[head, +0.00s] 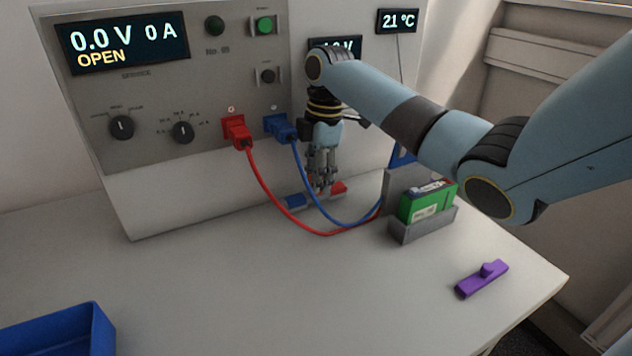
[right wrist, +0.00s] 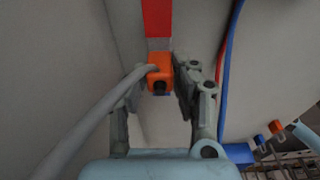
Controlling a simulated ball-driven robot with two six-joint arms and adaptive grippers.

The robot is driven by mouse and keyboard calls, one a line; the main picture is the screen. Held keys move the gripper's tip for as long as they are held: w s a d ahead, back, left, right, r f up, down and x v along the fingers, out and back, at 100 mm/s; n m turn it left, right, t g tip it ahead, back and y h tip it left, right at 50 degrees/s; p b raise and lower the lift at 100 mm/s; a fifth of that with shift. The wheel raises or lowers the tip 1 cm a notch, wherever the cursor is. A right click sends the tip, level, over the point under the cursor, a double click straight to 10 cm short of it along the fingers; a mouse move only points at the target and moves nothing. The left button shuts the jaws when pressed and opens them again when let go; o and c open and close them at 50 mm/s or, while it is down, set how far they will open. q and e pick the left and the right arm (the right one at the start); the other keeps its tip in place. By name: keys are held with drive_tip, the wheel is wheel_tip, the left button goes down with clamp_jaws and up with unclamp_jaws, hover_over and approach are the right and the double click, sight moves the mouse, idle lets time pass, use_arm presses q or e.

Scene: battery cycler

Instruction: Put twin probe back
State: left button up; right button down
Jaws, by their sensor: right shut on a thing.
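My right gripper (head: 321,184) points down in front of the cycler's panel, low over the table beside a red block (head: 339,187) and a blue block (head: 295,201). In the right wrist view the right gripper (right wrist: 162,86) is shut on the orange body of the twin probe (right wrist: 160,68). A grey cable (right wrist: 95,118) runs from the probe to the lower left. A red strip (right wrist: 157,18) shows just beyond the probe. In the head view the probe is mostly hidden by the fingers, and I cannot tell whether its tips touch anything. My left gripper is not in view.
Red (head: 265,192) and blue (head: 311,182) leads hang from the panel plugs beside my right gripper. A green battery (head: 427,201) stands in a grey holder (head: 424,231) to the right. A purple piece (head: 482,278) and a blue tray (head: 62,326) lie nearer. The table's front middle is clear.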

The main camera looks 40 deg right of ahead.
drive_tip(key=shift+f, duration=0.65)
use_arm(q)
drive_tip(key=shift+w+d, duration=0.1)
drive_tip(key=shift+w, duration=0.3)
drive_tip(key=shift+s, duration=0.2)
use_arm(e)
drive_tip(key=shift+f, duration=0.1)
drive_tip(key=c, duration=1.1)
unclamp_jaws()
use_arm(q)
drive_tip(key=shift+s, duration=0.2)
use_arm(e)
drive_tip(key=shift+o, duration=0.2)
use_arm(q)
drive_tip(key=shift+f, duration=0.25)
use_arm(e)
wheel_tip(320, 180, up, 12)
drive_tip(key=d, duration=0.1)
drive_tip(key=shift+s+d, duration=0.15)
drive_tip(key=shift+s, duration=0.1)
